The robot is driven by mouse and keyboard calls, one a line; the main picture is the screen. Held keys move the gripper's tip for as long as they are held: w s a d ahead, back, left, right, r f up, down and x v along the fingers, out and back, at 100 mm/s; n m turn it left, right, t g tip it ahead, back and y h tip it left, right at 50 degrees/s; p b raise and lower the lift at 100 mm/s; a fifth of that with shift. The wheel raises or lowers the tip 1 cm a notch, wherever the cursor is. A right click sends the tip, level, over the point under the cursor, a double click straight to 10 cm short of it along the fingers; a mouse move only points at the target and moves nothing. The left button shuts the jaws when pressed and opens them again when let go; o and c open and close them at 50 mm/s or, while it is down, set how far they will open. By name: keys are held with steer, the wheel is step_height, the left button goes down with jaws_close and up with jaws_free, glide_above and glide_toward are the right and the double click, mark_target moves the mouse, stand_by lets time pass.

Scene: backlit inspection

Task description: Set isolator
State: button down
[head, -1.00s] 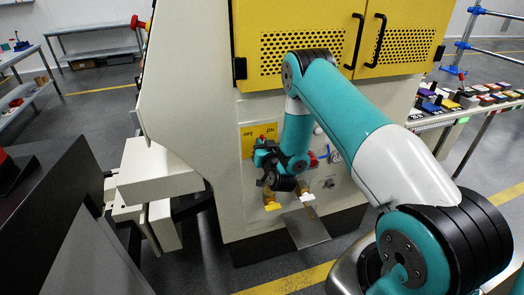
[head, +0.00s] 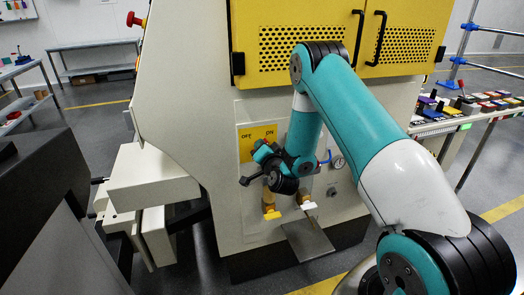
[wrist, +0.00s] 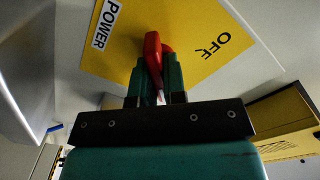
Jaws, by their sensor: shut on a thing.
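The isolator's red handle (wrist: 153,48) stands in front of a yellow plate (wrist: 118,58) in the wrist view. The plate carries the words POWER, left of the handle, and OFF, right of it; ON is not visible there. My gripper (wrist: 156,75) is shut on the red handle, one finger on each side. In the head view the yellow plate (head: 251,150) shows OFF at left and ON at right on the machine's front. There the handle is hidden behind my gripper and wrist, so I cannot tell which word it points at.
Below my wrist are a yellow valve handle (head: 271,214), a white valve handle (head: 308,206) and a sloping metal plate (head: 308,240). A round gauge (head: 339,162) is to the right. Yellow doors (head: 300,45) with black handles are above. A bench with coloured items (head: 470,108) stands at right.

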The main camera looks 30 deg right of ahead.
steer(key=shift+f, duration=0.1)
stand_by(0.3)
steer(key=c, duration=1.2)
jaws_free()
steer(key=shift+s, duration=0.15)
